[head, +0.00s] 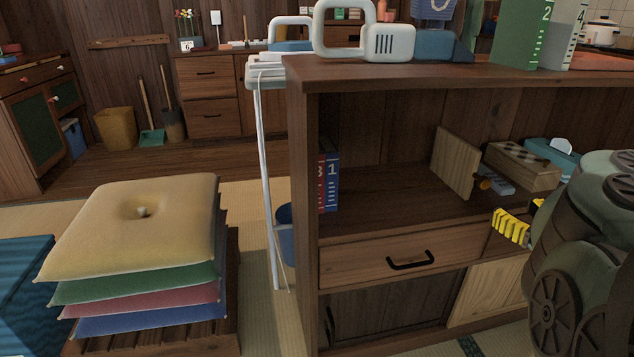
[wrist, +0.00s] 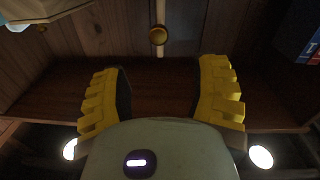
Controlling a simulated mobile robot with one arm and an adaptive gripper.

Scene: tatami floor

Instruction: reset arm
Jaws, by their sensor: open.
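My gripper (head: 518,224) is at the right in the head view, in front of the wooden cabinet (head: 303,200). Its yellow ridged fingers are spread apart. In the wrist view the gripper (wrist: 162,95) is open, with nothing between the fingers. A small wooden door (head: 456,163) with a round knob (head: 484,184) stands open in the upper compartment, just left of and above my fingers. The knob (wrist: 158,35) also shows in the wrist view, beyond the fingertips. I cannot tell whether the gripper touches the cabinet.
Blue and red books (head: 331,178) stand at the left of the shelf. A checkered-top box (head: 523,164) and a teal tissue box (head: 552,157) are at its right. A drawer (head: 375,262) lies below. Stacked cushions (head: 137,230) sit at left, with open floor behind.

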